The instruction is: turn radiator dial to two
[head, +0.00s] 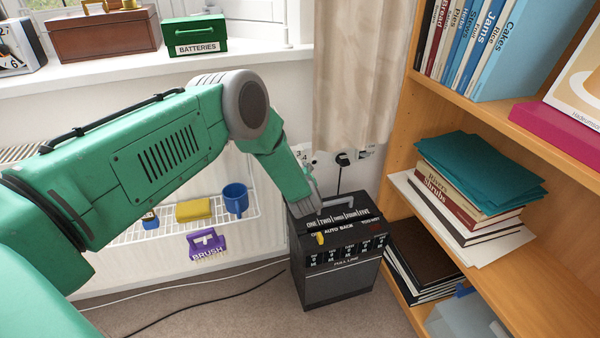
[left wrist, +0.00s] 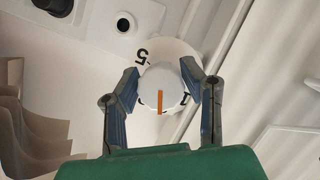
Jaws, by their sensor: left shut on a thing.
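The radiator dial (left wrist: 163,84) is a white round knob with an orange pointer line, in front of a white numbered plate (left wrist: 184,51). My left gripper (left wrist: 160,72) has one finger on each side of the knob and is shut on it. The pointer runs toward the bottom of the left wrist view. A 5 shows at the plate's upper left and a 1 at its right; the numeral at the pointer is hidden. In the head view, the plate's 3 and 4 (head: 302,154) show beside my left arm, and the knob is hidden. My right gripper is out of view.
A black amplifier (head: 338,285) stands just below my left gripper. A wooden bookcase (head: 400,120) is close on the right. A rack (head: 150,235) with a yellow sponge (head: 194,210) and blue mug (head: 236,198) hangs on the radiator. A curtain (head: 355,75) hangs above.

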